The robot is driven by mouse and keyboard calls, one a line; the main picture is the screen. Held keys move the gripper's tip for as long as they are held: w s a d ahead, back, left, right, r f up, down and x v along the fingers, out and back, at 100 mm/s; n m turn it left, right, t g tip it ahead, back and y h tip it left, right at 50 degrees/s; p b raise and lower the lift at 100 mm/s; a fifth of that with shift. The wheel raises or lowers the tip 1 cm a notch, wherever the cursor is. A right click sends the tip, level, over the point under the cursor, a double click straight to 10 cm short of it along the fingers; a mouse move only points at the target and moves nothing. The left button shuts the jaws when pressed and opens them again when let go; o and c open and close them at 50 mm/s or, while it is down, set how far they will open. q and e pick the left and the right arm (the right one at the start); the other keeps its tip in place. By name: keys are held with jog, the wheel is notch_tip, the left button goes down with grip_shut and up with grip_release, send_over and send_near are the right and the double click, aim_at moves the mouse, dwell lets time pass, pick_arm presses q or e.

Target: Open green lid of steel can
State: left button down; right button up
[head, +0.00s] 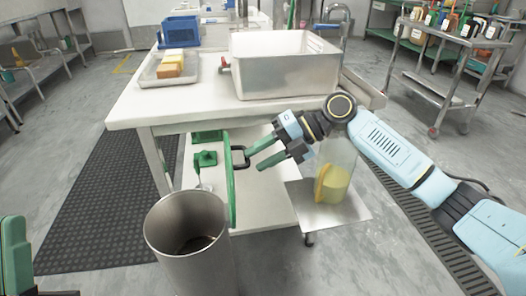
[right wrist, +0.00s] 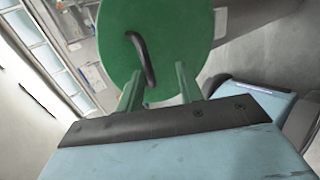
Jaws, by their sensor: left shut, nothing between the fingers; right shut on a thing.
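The steel can (head: 187,255) stands upright on the floor in front of the table, its mouth open and something dark at its bottom. The green lid (head: 231,185) is off the mouth, upright and nearly edge-on at the can's right rim; I cannot tell whether it is hinged there. My right gripper (head: 254,160) is shut on the lid's black handle (head: 238,150). The right wrist view shows the lid's round face (right wrist: 175,30) and handle (right wrist: 140,58) by the green fingers. My left gripper (head: 15,258), partly cut off at the lower left, is shut and empty, apart from the can.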

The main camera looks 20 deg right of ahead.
pick_arm(q)
jog(key=shift+w+f, duration=0.1)
jog(key=shift+f, duration=0.05)
pick_arm(e)
jog(key=shift+o, duration=1.4)
notch_tip(320, 180, down, 2)
jog(key=shift+s+f+g, duration=0.1)
jog(key=shift+s+g, duration=0.05)
jog(key=shift+g, duration=0.15)
pick_arm(q)
jog(key=shift+w, duration=0.15)
pick_arm(e)
jog(key=shift+r, duration=0.3)
jog(key=shift+d+r, duration=0.1)
